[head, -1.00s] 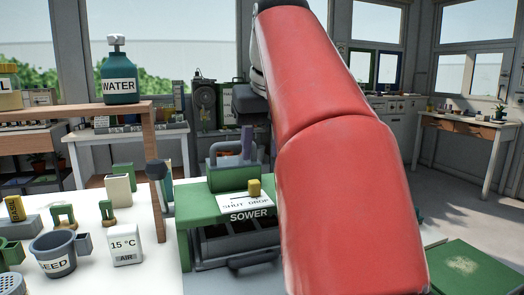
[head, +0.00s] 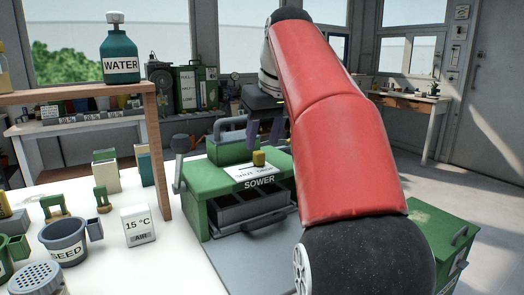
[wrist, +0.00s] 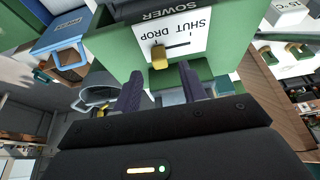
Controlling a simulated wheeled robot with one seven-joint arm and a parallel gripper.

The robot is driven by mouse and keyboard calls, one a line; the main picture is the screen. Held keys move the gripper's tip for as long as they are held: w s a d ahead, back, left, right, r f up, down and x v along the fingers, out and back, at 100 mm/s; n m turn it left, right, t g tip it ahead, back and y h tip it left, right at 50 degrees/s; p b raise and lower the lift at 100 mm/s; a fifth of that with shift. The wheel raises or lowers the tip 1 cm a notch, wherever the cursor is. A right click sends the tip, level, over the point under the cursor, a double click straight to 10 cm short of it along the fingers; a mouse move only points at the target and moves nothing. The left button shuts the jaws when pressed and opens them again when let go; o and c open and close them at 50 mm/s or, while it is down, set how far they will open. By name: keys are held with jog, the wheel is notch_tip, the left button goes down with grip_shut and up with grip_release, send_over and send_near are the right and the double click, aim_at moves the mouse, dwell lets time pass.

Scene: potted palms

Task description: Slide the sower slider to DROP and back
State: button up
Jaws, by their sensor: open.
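The sower (head: 212,184) is a green box at the front edge of the white table, with an open front showing dark compartments. Its white SHUT/DROP label (head: 244,174) has a slot with a yellow slider knob (head: 258,158) at the DROP end. The wrist view shows the label (wrist: 197,40) upside down, with the knob (wrist: 160,57) at the DROP side. In the wrist view, my gripper's fingertips (wrist: 160,70) are apart, one on each side of the knob, holding nothing.
A dark handle (head: 268,222) sticks out at the sower's front, and a ball-topped lever (head: 181,145) stands at its left. A wooden shelf (head: 150,91) carries a WATER bottle (head: 120,55). A SEED pot (head: 66,239) and 15 °C meter (head: 139,226) stand left. A green bin (head: 440,235) stands right.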

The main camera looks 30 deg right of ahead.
aim_at(260, 152)
jog(key=x, duration=0.4)
jog(key=shift+b, duration=0.35)
grip_shut()
jog(key=shift+s, duration=0.1)
